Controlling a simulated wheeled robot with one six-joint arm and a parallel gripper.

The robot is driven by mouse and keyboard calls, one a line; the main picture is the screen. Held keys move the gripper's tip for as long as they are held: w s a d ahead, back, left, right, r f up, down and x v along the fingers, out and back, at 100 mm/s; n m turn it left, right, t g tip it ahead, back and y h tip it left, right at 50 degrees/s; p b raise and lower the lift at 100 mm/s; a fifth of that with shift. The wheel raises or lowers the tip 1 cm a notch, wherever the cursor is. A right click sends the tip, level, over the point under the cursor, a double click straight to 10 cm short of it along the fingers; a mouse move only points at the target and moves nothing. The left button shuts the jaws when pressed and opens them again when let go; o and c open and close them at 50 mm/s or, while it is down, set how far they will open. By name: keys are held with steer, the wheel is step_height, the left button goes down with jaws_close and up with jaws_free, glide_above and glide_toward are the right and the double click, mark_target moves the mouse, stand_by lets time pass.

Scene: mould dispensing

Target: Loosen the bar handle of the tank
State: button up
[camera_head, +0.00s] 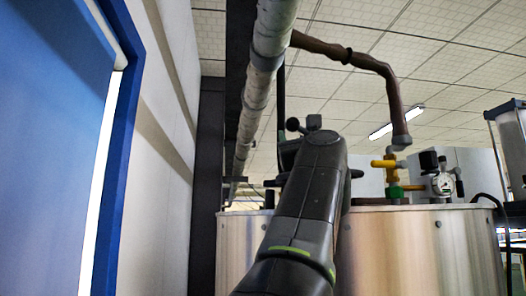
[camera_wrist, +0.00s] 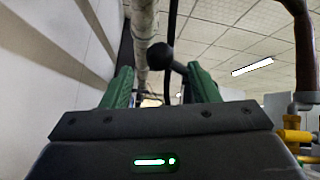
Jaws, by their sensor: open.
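The bar handle (camera_wrist: 160,56) shows in the wrist view as a dark round knob on a thin dark bar. The bar runs down to the right, partly behind the right finger. My gripper (camera_wrist: 159,70) is open, with one green finger on each side of the knob; I cannot tell if either touches it. The metal tank (camera_head: 410,250) stands behind and right of my arm.
Yellow and green valve fittings (camera_head: 385,165) and a round gauge (camera_head: 441,185) sit on the tank top. A brown pipe (camera_head: 388,85) curves down above them. A thick grey pipe (camera_head: 264,65) rises behind my arm. A blue-framed panel (camera_head: 50,150) stands at left.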

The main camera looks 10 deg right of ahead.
mark_target(294, 128)
steer(key=p+x, duration=0.2)
steer(key=x, duration=0.4)
steer(key=shift+p, duration=0.4)
steer(key=shift+f, duration=0.1)
